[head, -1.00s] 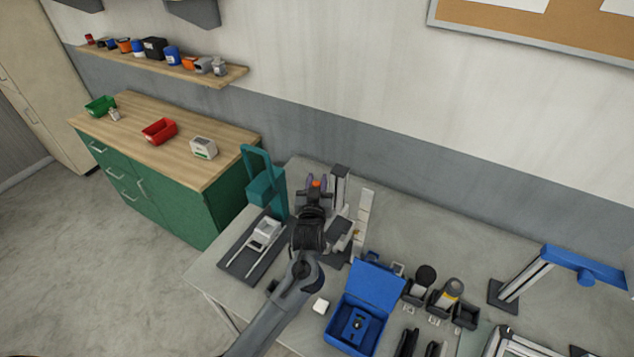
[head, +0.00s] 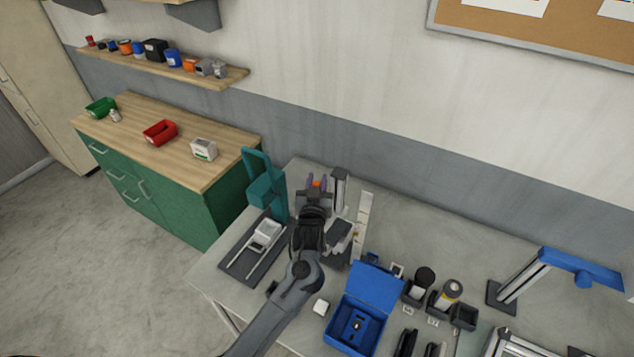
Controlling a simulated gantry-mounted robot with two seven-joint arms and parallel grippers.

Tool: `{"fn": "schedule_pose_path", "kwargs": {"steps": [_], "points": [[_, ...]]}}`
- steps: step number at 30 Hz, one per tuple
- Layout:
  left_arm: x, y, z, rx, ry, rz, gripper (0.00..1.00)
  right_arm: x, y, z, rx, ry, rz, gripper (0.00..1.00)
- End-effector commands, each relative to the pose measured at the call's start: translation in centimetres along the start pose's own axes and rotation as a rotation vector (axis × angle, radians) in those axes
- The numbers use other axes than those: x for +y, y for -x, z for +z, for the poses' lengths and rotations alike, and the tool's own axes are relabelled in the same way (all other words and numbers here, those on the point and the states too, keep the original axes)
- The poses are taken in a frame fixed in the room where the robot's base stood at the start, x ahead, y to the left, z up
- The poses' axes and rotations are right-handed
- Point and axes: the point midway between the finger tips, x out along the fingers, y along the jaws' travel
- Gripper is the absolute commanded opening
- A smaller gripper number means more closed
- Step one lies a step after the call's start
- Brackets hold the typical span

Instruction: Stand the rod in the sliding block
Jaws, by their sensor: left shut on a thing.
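My left gripper (head: 316,188) is at the back of the grey table, with its purple fingers shut. A small orange spot shows between the fingers. The rod is not clearly visible; the fingers and wrist hide most of what is held. A white block (head: 267,230), which looks like the sliding block, sits on two light rails over a dark base at the table's left end. The gripper is to the right of this block and farther back, apart from it. My right gripper is not in view.
A teal upright frame (head: 265,188) stands behind the dark base, left of the gripper. A grey post (head: 339,190) stands close on the gripper's right. An open blue case (head: 374,286) and dark holders with cylinders (head: 450,292) are to the right. Bare table lies at the back right.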

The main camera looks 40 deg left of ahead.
Motion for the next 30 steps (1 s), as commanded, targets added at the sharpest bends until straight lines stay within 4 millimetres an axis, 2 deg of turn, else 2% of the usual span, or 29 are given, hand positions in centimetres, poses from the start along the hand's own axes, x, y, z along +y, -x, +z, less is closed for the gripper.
{"fn": "schedule_pose_path", "kwargs": {"steps": [30], "points": [[-0.01,0.00,0.47,0.000,0.000,0.000,0.00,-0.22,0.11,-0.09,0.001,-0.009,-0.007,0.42]]}}
